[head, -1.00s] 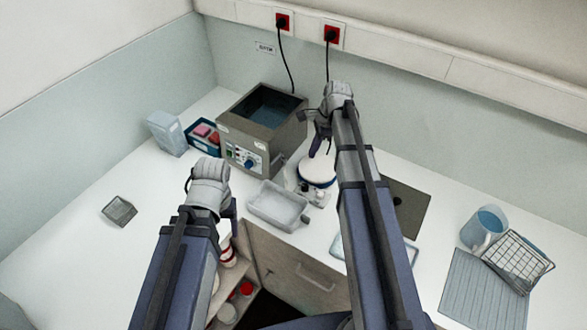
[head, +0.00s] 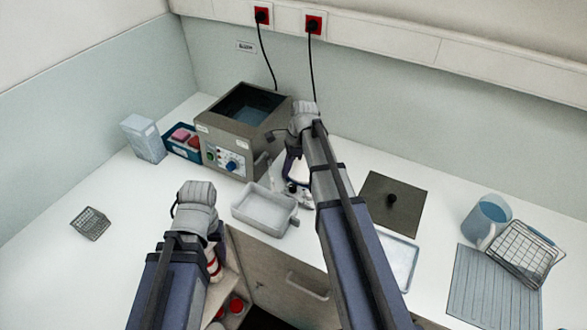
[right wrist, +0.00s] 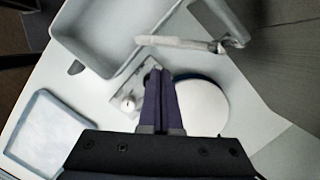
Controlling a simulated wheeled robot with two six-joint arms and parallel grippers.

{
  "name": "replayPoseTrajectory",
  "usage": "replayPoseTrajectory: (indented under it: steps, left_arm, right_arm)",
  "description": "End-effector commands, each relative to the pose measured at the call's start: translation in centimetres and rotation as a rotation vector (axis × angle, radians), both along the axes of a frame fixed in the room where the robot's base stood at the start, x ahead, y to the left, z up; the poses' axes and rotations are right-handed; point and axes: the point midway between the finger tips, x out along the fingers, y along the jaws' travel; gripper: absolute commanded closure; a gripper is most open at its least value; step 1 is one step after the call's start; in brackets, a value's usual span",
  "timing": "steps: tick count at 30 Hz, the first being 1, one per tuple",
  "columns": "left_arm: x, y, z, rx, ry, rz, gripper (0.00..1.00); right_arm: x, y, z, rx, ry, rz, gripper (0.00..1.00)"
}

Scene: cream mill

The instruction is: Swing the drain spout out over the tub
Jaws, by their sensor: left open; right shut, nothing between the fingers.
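The tub (head: 262,212) is a pale rectangular basin on the worktop, in front of the grey tank (head: 222,140). In the right wrist view the tub (right wrist: 100,62) is at upper left. A pale bar that looks like the drain spout (right wrist: 180,42) runs left from a fitting by the tank; its free end appears near the tub's rim. Whether it overhangs the rim I cannot tell. My right gripper (right wrist: 160,76) is shut and empty, just below the spout in that view, apart from it. My left gripper (head: 217,232) is open, left of the tub near the counter edge.
A white round plate (right wrist: 205,105) on a small device lies beneath my right gripper. A dark plate with a knob (head: 393,200), a white tray (head: 402,262), a blue jug (head: 485,217) and a wire basket (head: 522,255) are to the right. The left worktop is mostly clear.

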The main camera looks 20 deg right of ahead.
Motion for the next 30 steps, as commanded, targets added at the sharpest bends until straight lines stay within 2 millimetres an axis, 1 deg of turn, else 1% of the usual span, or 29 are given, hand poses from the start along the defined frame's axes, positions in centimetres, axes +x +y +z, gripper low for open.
replayPoseTrajectory:
  steps: [3,7,20,30]
  left_arm:
    - [0.0,0.0,0.2,0.000,0.000,0.000,0.32]
    - [0.0,0.0,0.2,0.000,0.000,0.000,0.32]
    - [0.0,0.0,0.1,0.000,0.000,0.000,0.32]
    - [0.0,0.0,0.1,0.000,0.000,0.000,0.32]
  right_arm:
    - [0.2,1.3,0.1,0.000,0.000,0.000,1.00]
    - [0.3,1.9,0.1,0.000,-0.001,0.000,1.00]
    - [0.3,2.1,0.1,0.000,0.000,-0.003,1.00]
    - [0.2,2.6,0.1,0.000,0.000,-0.067,1.00]
